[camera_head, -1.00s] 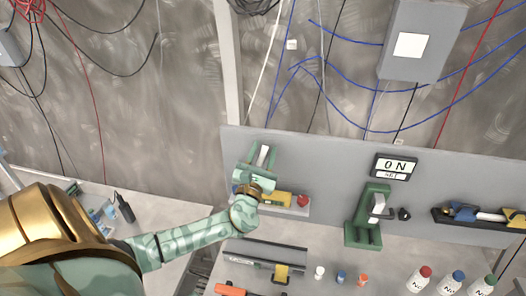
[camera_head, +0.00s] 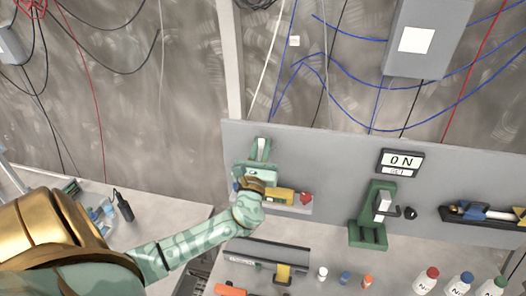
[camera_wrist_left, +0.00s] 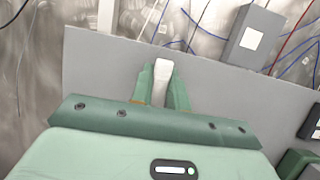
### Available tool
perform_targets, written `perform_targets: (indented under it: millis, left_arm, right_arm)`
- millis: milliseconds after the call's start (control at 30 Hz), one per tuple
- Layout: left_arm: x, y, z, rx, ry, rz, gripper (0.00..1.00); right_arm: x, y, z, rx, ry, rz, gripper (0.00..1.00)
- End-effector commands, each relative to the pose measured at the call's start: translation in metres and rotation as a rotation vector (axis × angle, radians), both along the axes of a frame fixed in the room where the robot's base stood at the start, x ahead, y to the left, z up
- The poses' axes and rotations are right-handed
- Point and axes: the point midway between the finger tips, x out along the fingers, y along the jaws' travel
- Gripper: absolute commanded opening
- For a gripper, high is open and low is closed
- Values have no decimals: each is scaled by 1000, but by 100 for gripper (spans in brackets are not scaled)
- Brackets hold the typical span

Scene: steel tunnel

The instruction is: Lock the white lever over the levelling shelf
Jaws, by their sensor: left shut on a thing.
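The white lever (camera_wrist_left: 160,88) stands upright between the two green fingers in the left wrist view. My left gripper (camera_head: 261,150) is shut on it, in front of the grey panel and above the levelling shelf (camera_head: 300,209). The lever's lower part is hidden behind my gripper. The shelf is a pale ledge low on the panel, partly hidden by my wrist. A yellow block (camera_head: 280,196) and a red piece (camera_head: 305,198) sit on it. My right gripper is not in view.
A dark rack (camera_head: 482,214) is further right. On the bench are a long grey bar (camera_head: 258,256), small caps (camera_head: 345,278) and several bottles (camera_head: 459,284).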

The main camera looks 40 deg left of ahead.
Motion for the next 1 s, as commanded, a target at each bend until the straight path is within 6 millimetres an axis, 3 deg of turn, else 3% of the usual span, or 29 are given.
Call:
perform_targets:
  millis: [100,133,200,567,733,1000]
  left_arm:
    - [0,0,0,-3,1,-1,0]
    - [0,0,0,-3,1,-1,25]
    - [0,0,0,-3,1,-1,38]
    - [-5,-3,-4,-2,2,-1,38]
    - [-31,-18,-19,-5,4,-3,38]
    - [-91,-51,-48,-4,5,-2,38]
  right_arm:
    - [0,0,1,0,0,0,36]
    - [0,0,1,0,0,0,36]
    - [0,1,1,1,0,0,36]
    - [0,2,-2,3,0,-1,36]
    - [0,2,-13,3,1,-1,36]
    - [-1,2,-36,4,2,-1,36]
